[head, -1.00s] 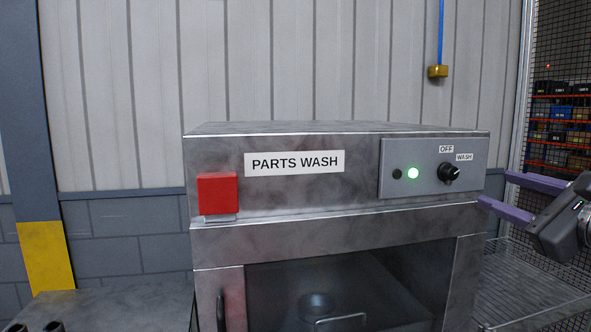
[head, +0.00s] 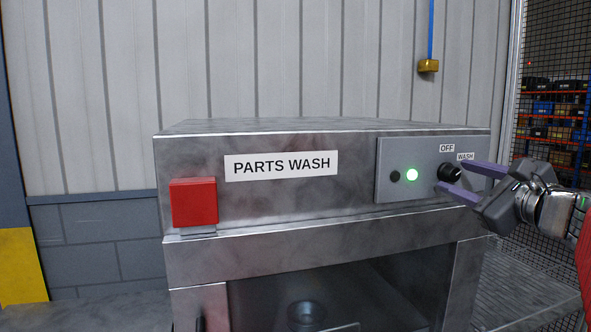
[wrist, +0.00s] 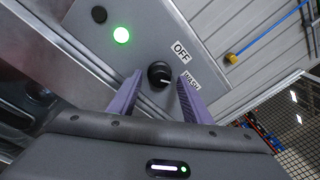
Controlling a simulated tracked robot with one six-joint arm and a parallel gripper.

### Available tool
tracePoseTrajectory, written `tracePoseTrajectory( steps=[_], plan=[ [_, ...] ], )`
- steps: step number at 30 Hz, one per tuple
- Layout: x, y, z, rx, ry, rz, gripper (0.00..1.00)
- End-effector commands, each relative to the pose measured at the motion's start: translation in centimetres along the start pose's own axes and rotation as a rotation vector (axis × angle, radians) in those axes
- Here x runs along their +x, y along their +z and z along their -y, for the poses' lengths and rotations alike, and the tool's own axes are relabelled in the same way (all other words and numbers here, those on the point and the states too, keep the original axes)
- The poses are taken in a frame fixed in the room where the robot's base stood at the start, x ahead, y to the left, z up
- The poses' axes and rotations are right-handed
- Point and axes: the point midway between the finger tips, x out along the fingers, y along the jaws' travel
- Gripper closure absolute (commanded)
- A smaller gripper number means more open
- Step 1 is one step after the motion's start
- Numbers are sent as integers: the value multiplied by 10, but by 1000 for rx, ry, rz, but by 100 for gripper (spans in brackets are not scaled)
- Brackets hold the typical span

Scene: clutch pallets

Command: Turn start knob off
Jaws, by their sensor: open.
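The black start knob (head: 449,174) is on the grey control panel (head: 385,157) at the right of the parts washer's front. Its white mark points toward the WASH label (wrist: 191,81), not the OFF label (head: 446,148). The green light (head: 412,175) left of the knob is lit. My gripper (head: 454,178) is open, with its purple fingers reaching toward the panel. In the wrist view the knob (wrist: 159,73) sits between the two fingertips, with a gap visible on each side. I cannot tell how deep the fingers reach around it.
The steel parts washer (head: 300,205) has a red box (head: 194,202) at its front left. A small dark button (head: 395,176) is beside the green light. A wire mesh fence (head: 545,150) with shelves behind it stands at the right. A yellow box hangs on a blue cable (head: 430,30).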

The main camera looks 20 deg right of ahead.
Motion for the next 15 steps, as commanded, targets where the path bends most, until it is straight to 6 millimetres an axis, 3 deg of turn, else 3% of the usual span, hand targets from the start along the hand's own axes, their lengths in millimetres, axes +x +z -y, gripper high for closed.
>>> tracePoseTrajectory(
  steps=[10,15],
  plan=[
    [2,1,-1,0,3,2,56],
    [2,1,-1,0,3,2,68]
  ],
)
